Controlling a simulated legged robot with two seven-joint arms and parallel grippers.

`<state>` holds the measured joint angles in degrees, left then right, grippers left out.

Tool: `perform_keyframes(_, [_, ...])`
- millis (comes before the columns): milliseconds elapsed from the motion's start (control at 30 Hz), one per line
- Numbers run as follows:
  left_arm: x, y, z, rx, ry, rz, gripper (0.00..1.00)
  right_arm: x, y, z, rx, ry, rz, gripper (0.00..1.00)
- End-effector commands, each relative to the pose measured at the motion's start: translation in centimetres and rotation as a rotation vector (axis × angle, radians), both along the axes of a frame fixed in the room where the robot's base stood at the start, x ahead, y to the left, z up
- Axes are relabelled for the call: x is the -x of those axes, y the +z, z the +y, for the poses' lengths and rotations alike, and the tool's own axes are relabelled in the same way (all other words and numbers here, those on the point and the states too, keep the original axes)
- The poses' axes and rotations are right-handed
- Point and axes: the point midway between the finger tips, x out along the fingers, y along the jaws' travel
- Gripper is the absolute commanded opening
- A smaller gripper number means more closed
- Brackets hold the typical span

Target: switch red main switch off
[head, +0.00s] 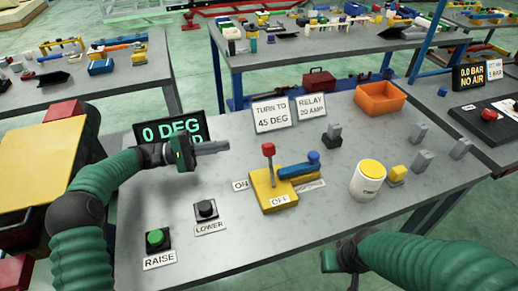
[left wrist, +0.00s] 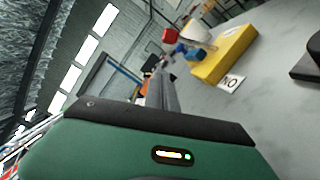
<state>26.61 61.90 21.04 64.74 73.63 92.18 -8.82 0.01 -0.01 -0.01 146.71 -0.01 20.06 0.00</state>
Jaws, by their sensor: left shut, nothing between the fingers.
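The red main switch is a lever with a red knob (head: 268,149) on a yellow base (head: 264,200), near the table's middle. The lever stands about upright. In the left wrist view, the red knob (left wrist: 169,35) and yellow base (left wrist: 225,55) show beyond the fingers (left wrist: 162,90). My right gripper (head: 338,264) is at the front edge; its fingers are unclear.
A blue handle (head: 300,170) sits right beside the lever. Green RAISE (head: 155,239) and black LOWER (head: 206,209) buttons are in front left. A display (head: 170,133) and signs (head: 272,114) stand behind.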

Motion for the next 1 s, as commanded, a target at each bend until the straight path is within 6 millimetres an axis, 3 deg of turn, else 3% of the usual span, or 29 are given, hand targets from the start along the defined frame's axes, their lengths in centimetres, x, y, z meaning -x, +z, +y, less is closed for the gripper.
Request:
perform_keyframes(100, [-0.2,-1.5,0.0,-0.001,0.0,0.002,0.0,0.0,-1.3,0.0,0.0,0.0,0.0,0.36])
perform_keyframes(567, [-0.3,-1.3,-0.9,-0.004,-0.001,0.004,0.0,0.0,-1.1,0.0,0.0,0.0,-0.001,0.36])
perform_keyframes(1000, [-1.0,-0.5,-9.8,-0.003,-0.003,0.004,0.0,0.0,-1.6,0.0,0.0,0.0,0.0,0.36])
